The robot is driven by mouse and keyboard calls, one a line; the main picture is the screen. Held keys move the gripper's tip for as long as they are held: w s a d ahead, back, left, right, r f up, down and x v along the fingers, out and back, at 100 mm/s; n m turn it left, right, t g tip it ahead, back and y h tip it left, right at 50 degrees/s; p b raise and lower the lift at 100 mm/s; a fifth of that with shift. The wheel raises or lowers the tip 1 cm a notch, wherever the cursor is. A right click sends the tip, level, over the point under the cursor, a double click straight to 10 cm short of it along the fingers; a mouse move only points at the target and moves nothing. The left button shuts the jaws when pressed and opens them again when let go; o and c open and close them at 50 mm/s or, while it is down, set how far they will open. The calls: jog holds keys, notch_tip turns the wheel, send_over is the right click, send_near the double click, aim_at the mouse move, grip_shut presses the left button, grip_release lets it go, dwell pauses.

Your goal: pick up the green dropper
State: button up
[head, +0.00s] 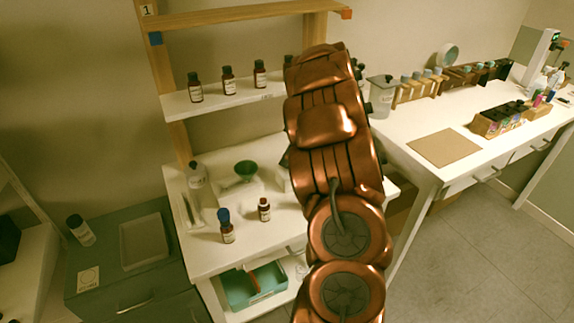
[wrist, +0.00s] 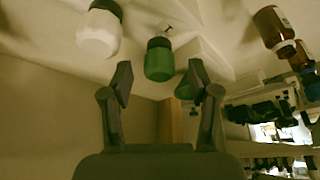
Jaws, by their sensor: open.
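The green dropper (wrist: 159,64) shows in the wrist view as a green bottle with a darker band at one end. It lies in line with the gap between my fingers, a little beyond the fingertips. My gripper (wrist: 160,83) is open, with one finger to each side of that gap and nothing held. No contact with the dropper shows. In the head view my arm hides the gripper, and I cannot make out the dropper there. A second green shape (wrist: 184,90) shows near the right finger, partly hidden.
A white bottle (wrist: 98,32) stands left of the dropper. A brown bottle (wrist: 271,24) is at the right.

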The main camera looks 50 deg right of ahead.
jog(key=shift+w+a+f, duration=0.1)
jog(key=shift+w+f, duration=0.1)
jog(key=shift+f, duration=0.35)
jog(key=shift+c, duration=0.3)
jog(key=c, duration=0.7)
notch_tip(320, 180, up, 9)
jog(key=shift+f+b, duration=0.2)
jog(key=shift+b, duration=0.9)
jog(key=shift+r, duration=0.7)
